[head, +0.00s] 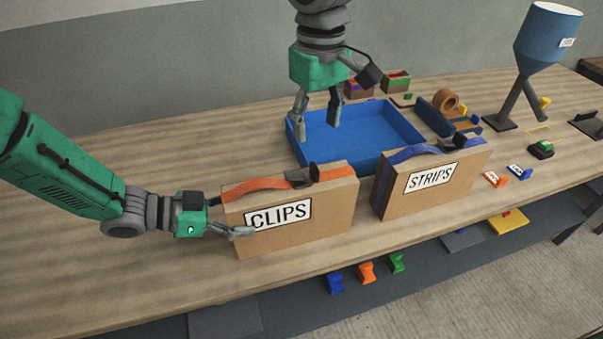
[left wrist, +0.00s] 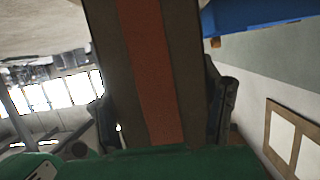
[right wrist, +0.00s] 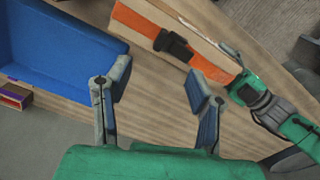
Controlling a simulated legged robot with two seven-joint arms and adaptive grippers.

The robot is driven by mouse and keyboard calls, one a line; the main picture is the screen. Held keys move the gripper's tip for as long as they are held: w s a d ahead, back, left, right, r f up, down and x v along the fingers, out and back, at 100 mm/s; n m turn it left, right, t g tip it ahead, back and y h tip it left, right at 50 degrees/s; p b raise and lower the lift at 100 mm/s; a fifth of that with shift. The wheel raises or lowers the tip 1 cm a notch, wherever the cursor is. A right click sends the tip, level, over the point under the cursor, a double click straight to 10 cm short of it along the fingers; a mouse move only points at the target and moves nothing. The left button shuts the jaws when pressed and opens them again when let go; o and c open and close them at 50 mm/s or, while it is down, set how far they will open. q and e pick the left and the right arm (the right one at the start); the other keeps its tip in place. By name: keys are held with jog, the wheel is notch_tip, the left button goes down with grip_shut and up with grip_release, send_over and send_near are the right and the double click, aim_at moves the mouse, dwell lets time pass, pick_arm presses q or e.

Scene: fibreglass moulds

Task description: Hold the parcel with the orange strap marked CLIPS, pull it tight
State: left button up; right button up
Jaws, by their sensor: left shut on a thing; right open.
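The CLIPS parcel (head: 325,214) is a brown box standing upright on the table, with a white label on its front. An orange strap (head: 262,185) runs over its top to a dark buckle (head: 312,172). The strap and buckle also show in the right wrist view (right wrist: 211,68). My left gripper (head: 232,231) is shut on the parcel's left end; in the left wrist view the parcel end with the orange strap (left wrist: 148,70) fills the space between the fingers. My right gripper (head: 317,119) is open and empty above the blue tray, behind the parcel and apart from it.
The STRIPS parcel (head: 408,190) with a blue strap stands just right of the CLIPS parcel. The blue tray (head: 405,127) lies behind both. A tape dispenser (head: 437,117), a blue hopper (head: 545,45) and small tags are further right. The table's left part is clear.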

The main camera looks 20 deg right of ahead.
aim_at(317, 169)
jog(key=f+n, duration=0.3)
jog(key=n, duration=0.1)
jog(key=f+n, duration=0.4)
jog(key=n, duration=0.1)
jog(key=f+n, duration=0.4)
jog(key=n, duration=0.1)
jog(key=shift+d, duration=0.2)
grip_shut()
